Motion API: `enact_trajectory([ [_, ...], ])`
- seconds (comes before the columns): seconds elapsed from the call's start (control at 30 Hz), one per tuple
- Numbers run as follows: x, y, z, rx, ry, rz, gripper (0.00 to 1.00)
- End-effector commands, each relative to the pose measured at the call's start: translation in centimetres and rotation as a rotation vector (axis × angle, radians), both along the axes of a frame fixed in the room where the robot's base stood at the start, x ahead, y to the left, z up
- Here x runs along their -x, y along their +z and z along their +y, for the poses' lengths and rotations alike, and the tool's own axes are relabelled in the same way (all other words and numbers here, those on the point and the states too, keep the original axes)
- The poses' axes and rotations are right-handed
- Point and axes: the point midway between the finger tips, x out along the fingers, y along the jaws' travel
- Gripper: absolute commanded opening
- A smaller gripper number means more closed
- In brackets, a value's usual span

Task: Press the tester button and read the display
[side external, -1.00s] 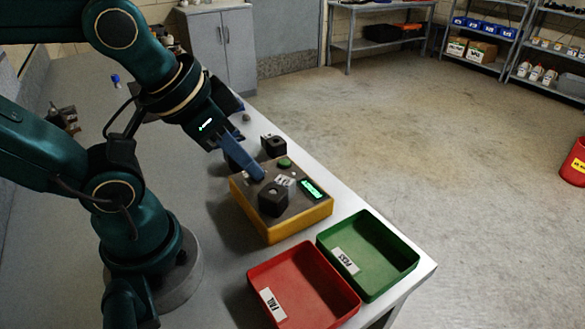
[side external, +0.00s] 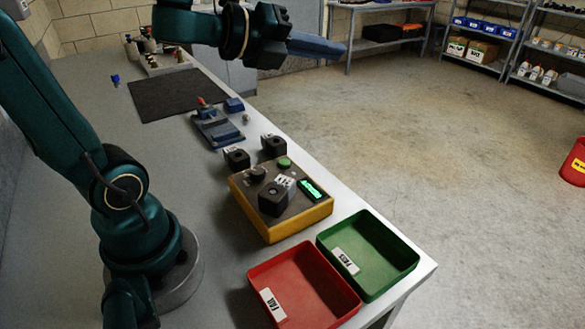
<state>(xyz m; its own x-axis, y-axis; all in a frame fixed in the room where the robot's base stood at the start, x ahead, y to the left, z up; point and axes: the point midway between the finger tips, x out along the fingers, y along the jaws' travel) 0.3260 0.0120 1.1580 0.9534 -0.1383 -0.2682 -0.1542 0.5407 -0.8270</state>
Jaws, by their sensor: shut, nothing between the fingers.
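The tester (side external: 281,204) is a yellow box with a dark top on the bench. Its round green button (side external: 284,163) is on the far edge of the top. Its display (side external: 312,189) is lit green, but the characters are too small to read. A black block (side external: 272,199) sits on the tester's near part, and a round black knob (side external: 257,174) is on its far left. My gripper (side external: 344,48) is shut and empty, high up and well beyond the tester, pointing right over the bench's far edge. It touches nothing.
A red FAIL tray (side external: 341,278) and a green PASS tray (side external: 401,246) stand near the bench's right end, both empty. Two black blocks (side external: 273,146) (side external: 236,158) stand behind the tester. A blue vise-like tool (side external: 217,128) and a dark mat (side external: 178,93) lie farther back.

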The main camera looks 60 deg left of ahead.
Motion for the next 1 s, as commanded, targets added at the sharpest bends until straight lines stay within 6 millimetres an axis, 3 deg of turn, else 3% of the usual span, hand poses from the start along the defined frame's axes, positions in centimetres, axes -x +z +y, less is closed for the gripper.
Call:
enact_trajectory([
  [0.2, 1.3, -5.7, 1.9, -0.286, -0.259, 0.201, 0.0],
  [0.4, 3.7, -10.1, 5.6, -0.365, -0.355, 0.388, 0.0],
  [0.6, 4.2, -11.5, 7.6, -0.328, -0.306, 0.436, 0.0],
  [1.0, 4.3, -11.6, 7.7, -0.326, -0.298, 0.436, 0.0],
])
